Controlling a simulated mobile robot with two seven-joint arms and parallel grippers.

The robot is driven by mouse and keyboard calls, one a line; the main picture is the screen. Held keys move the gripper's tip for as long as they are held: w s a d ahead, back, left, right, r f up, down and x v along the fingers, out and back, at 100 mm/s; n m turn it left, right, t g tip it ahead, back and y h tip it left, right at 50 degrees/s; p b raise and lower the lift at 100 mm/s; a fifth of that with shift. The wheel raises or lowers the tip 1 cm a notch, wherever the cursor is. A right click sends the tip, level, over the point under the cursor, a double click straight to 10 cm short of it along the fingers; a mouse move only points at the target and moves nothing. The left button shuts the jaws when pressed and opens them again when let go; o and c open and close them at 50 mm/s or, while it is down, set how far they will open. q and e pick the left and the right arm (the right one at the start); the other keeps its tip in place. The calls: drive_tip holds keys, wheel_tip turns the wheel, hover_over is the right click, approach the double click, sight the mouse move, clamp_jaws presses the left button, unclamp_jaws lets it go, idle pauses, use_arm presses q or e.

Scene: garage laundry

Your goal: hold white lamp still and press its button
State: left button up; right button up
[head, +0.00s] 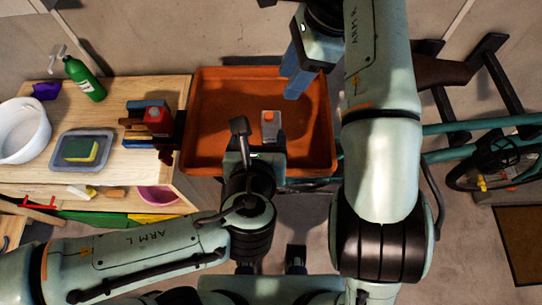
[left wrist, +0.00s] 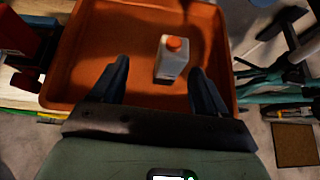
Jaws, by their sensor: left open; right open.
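A small white block-like item with an orange top (head: 270,130) stands in the orange tray; it fits the white lamp and its button, though it looks like a capped carton. It also shows in the left wrist view (left wrist: 171,62). My left gripper (head: 258,153) is just below it in the head view. In the left wrist view its two fingers (left wrist: 160,85) are spread and empty, with the white item ahead between them, nearer the right finger. My right gripper (head: 295,84) is open and empty, above and right of the item in the head view.
The orange tray (head: 215,105) has raised walls and is otherwise bare. Left is a wooden bench (head: 110,113) with a white bowl (head: 22,130), a sponge (head: 80,150) on a grey dish, a green bottle (head: 85,80) and a red-topped item (head: 155,118). A teal frame stands right.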

sight(271, 122)
use_arm(q)
drive_tip(key=s+d+f+t, duration=0.2)
drive_tip(key=s, duration=0.2)
drive_tip(key=x, duration=1.3)
drive_tip(key=shift+w+f, duration=0.1)
drive_tip(key=shift+w, duration=0.2)
drive_tip(key=c, duration=1)
drive_tip(key=shift+c, duration=0.6)
use_arm(e)
clamp_jaws()
drive_tip(key=shift+a, duration=0.1)
